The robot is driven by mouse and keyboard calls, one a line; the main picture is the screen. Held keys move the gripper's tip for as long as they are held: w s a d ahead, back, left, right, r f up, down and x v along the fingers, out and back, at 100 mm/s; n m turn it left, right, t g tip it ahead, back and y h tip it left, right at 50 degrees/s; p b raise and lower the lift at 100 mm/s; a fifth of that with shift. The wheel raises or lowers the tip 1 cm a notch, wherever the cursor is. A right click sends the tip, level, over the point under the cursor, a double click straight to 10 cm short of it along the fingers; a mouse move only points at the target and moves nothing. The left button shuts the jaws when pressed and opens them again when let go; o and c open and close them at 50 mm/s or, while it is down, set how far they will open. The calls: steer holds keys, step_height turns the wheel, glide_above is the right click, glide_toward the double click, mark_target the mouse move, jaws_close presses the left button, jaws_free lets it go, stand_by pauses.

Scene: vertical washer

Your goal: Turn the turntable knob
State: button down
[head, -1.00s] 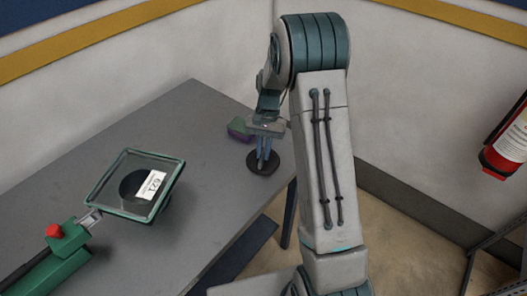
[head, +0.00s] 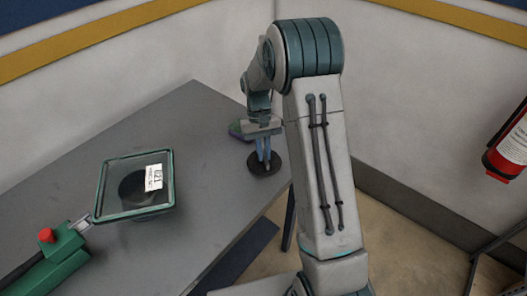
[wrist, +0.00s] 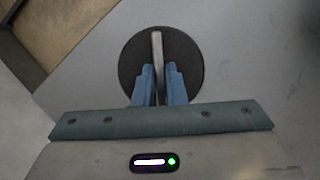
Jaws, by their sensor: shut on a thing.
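The turntable knob is a round black disc with a grey bar standing across it. In the wrist view the knob (wrist: 157,45) is straight ahead, and in the head view the knob's black base (head: 267,166) sits near the table's right edge. My gripper (wrist: 157,75) has its two blue fingers shut on the bar, one on each side. In the head view my gripper (head: 263,150) points down onto the knob. A square glass-topped frame with a green rim (head: 134,214), a black round shape and a white label (head: 153,177) stands on the table to the left.
A green device with a red button (head: 46,236) lies on the table (head: 190,110) at lower left, near the frame. Walls close off the back. A fire extinguisher (head: 510,148) hangs at right.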

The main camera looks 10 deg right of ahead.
stand_by(0.3)
steer(key=c, duration=1.5)
jaws_free()
steer(key=shift+r, duration=0.1)
steer(key=b+v, duration=0.1)
steer(key=v, duration=1.2)
steer(key=shift+w+r, duration=0.1)
steer(key=shift+r, duration=0.2)
